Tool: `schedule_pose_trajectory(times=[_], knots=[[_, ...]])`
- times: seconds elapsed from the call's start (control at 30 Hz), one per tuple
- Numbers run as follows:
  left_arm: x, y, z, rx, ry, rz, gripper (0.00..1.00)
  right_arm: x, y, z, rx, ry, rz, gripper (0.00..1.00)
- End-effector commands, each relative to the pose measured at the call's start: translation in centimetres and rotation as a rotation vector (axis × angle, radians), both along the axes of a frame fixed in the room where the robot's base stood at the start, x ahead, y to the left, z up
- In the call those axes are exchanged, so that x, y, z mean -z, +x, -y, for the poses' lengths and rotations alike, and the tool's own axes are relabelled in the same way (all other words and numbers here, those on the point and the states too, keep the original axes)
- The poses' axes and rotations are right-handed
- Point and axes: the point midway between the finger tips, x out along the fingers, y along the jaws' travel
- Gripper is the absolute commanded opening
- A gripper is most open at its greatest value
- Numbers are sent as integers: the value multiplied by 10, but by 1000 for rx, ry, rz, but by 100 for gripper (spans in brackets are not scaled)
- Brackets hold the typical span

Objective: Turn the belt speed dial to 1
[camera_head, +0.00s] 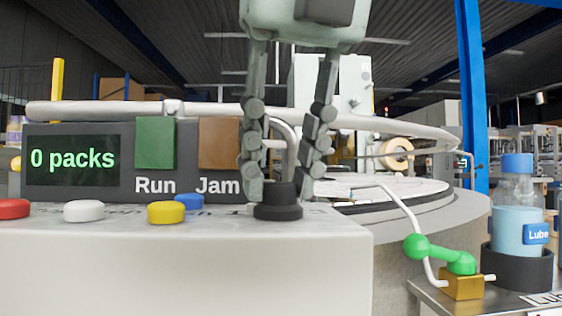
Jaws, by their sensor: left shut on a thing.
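The belt speed dial (278,203) is a dark round knob with a wider base, on the top right part of the pale control box (190,260). My left gripper (281,184) reaches down from above, one finger on each side of the knob, and is shut on it. The dial's marks are mostly hidden, and I cannot read its setting. My right gripper is not in view.
Red (12,208), white (84,211), yellow (167,212) and blue (189,202) buttons sit left of the dial. Behind is a panel (60,190) reading "0 packs", with Run and Jam lamps. A green-handled valve (437,250) and a Lube bottle (516,225) stand at right.

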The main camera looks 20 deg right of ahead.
Motion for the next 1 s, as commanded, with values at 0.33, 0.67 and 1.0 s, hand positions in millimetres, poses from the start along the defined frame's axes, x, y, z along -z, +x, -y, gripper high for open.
schedule_pose_trajectory(times=[0.33,0.67,1.0], knots=[[0,0,0,-3,1,0,29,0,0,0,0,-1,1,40],[0,0,0,-1,1,0,48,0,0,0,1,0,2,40],[-4,-2,0,-1,1,1,48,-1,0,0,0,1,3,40]])
